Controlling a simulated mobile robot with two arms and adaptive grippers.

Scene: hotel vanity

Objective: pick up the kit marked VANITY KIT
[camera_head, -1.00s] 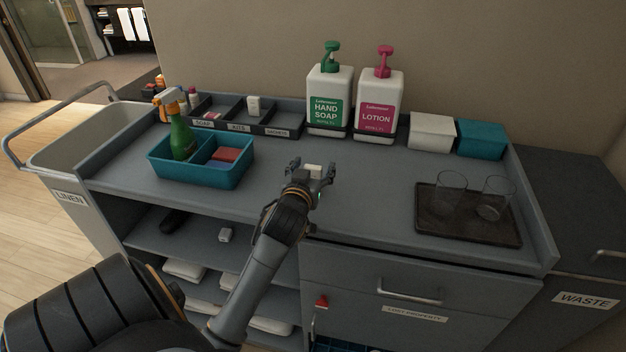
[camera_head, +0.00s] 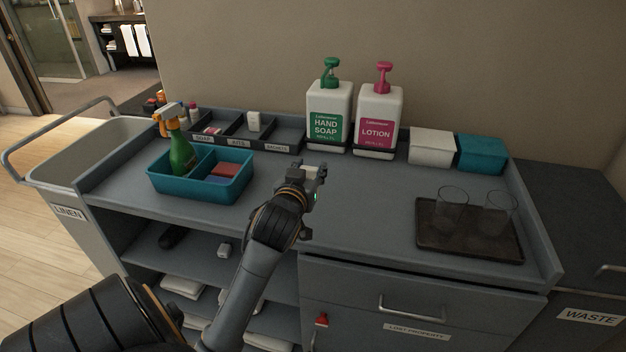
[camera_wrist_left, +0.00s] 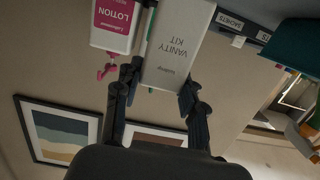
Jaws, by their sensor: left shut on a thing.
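The kit is a small white box, and its VANITY KIT lettering (camera_wrist_left: 178,45) is upside down in the left wrist view. My left gripper (camera_head: 310,172) is over the cart top in the head view. Its two dark fingers (camera_wrist_left: 158,95) are on either side of the box in the left wrist view, shut on it. In the head view only a small pale part of the box shows between the fingers, and the arm hides the rest. I cannot tell how far it is above the surface. My right gripper is out of view.
Hand soap (camera_head: 329,117) and lotion (camera_head: 379,120) bottles stand behind the gripper. A teal caddy (camera_head: 200,192) with a spray bottle (camera_head: 181,155) is left. A dark tray (camera_head: 470,250) with two glasses is right. A divided organiser (camera_head: 278,147) is at the back left.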

